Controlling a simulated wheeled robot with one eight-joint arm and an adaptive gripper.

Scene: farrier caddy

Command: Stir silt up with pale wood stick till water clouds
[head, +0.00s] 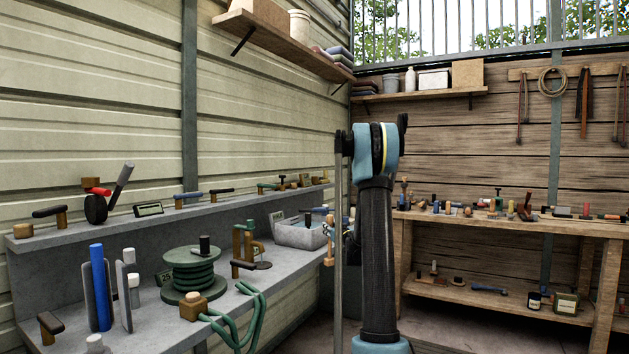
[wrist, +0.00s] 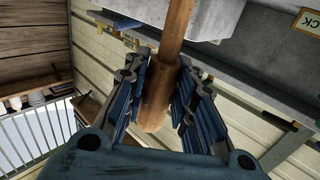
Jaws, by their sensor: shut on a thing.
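My gripper (wrist: 167,72) is shut on the pale wood stick (wrist: 176,32) in the wrist view, with a ribbed blue finger pad on each side. The stick's near end pokes out between the fingers; its far end runs out of the top of the picture. A pale grey tub (wrist: 223,16) lies beside and beyond the stick there. In the head view the grey tub (head: 297,239) stands on the ledge, left of my arm, which hides most of my gripper. Whether the stick's far end is in the tub, and the water and silt, cannot be seen.
Left of the tub on the grey ledge stand a green hose reel (head: 190,273), a blue cylinder (head: 99,287) and small wooden fixtures. A raised back shelf (head: 175,220) carries several tools. A wooden workbench (head: 500,226) crowded with small items stands at the right.

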